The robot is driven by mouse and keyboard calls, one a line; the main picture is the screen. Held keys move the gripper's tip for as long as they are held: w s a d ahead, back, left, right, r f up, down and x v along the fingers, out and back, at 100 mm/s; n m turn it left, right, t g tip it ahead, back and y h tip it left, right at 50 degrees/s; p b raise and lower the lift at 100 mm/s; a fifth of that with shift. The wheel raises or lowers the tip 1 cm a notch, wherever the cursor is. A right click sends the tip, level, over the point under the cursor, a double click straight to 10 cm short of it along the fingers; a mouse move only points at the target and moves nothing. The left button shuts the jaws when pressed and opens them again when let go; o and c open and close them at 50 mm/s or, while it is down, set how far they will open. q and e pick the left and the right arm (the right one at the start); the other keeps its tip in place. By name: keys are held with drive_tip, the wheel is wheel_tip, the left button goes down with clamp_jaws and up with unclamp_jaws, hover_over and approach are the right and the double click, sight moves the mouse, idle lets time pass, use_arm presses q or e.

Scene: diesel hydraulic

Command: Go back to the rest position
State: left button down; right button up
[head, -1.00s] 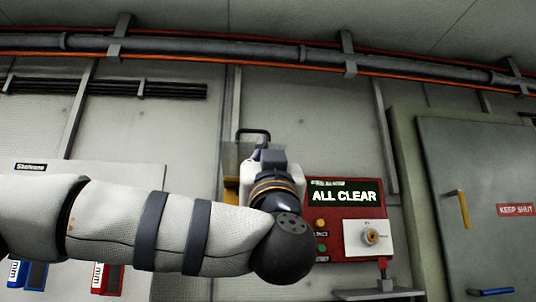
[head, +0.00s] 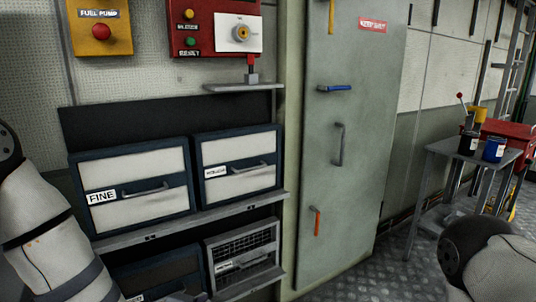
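My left arm (head: 45,235) comes in at the left edge and slopes down to the bottom of the head view. Its gripper is out of view. A rounded joint and white link of my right arm (head: 490,262) show at the lower right corner. Its gripper is out of view too. No held object is visible.
A cabinet with drawers, one labelled FINE (head: 150,212), stands in front at the left. Above it are a yellow FUEL PUMP box (head: 85,40), a red panel (head: 205,50) and a small shelf (head: 240,87). A closed grey-green door (head: 350,190) is centre right. A metal cart (head: 445,148) with jars stands right.

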use_arm(q)
drive_tip(key=s+a+f+n+g, duration=0.1)
drive_tip(key=s+f+g, duration=0.2)
drive_tip(key=s+f, duration=0.35)
drive_tip(key=s+a+f+g, duration=0.2)
drive_tip(key=s+f, duration=0.3)
drive_tip(key=s, duration=0.2)
drive_tip(key=s+a+f+g, duration=0.1)
drive_tip(key=s+a+g, duration=0.1)
drive_tip(key=s, duration=0.5)
drive_tip(key=s+a+f+n+g+y, duration=0.1)
drive_tip(key=s+a+f+g, duration=0.1)
drive_tip(key=s, duration=0.5)
drive_tip(key=s+a+f+n+g+y, duration=0.1)
drive_tip(key=s+a+g, duration=0.1)
drive_tip(key=s, duration=0.6)
drive_tip(key=shift+f+g, duration=0.35)
drive_tip(key=shift+g, duration=0.15)
